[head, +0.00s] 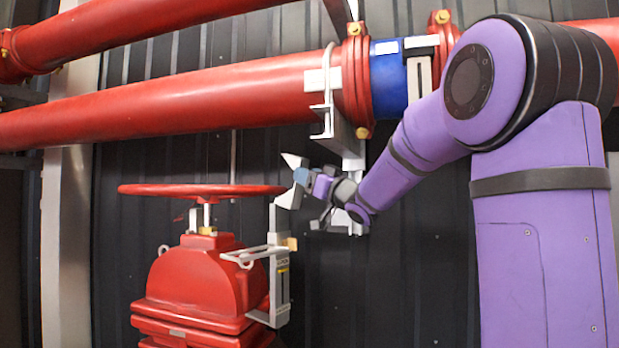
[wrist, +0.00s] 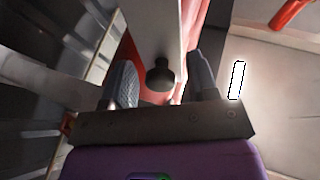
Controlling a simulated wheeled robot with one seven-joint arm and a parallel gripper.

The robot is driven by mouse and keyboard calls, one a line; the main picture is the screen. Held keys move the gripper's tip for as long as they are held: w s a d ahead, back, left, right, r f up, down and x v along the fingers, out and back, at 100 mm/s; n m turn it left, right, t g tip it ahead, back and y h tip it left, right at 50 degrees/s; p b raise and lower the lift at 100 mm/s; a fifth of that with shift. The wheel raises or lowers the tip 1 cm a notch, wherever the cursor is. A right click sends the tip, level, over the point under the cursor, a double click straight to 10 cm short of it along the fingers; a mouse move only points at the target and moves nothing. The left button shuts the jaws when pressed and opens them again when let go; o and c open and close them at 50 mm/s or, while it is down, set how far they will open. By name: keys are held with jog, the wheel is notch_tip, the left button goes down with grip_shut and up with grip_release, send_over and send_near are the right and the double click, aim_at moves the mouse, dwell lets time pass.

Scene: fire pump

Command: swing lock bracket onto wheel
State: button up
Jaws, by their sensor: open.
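The red wheel (head: 200,190) lies flat on top of the red valve body (head: 205,275) in the head view. The grey lock bracket (head: 281,225) stands upright at the valve's right side, and its bent upper end is close to the wheel's right rim. My gripper (head: 306,197) is just right of that upper end. In the wrist view my gripper (wrist: 163,78) is open, with a grey plate (wrist: 155,35), likely the bracket, and a dark knob (wrist: 160,75) between its spread fingers. I cannot tell whether either finger touches it.
A red pipe (head: 200,100) with a blue section (head: 388,78) runs above the wheel. A grey pipe support (head: 352,135) hangs behind my gripper. A dark ribbed wall (head: 420,270) stands behind; the space below my gripper looks free.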

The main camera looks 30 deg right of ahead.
aim_at(305, 163)
grip_shut()
jog(key=shift+w+a+r+g, duration=0.15)
jog(key=shift+w+r+g, duration=0.25)
jog(key=shift+r+g, duration=0.25)
jog(key=shift+w+a+r+g+h, duration=0.2)
jog(key=shift+w+r+g+h, duration=0.1)
jog(key=shift+w+r+g, duration=0.35)
jog(key=shift+w+a+r+g+h, duration=0.15)
jog(key=shift+w+r+g+h, duration=0.25)
jog(key=shift+g, duration=0.4)
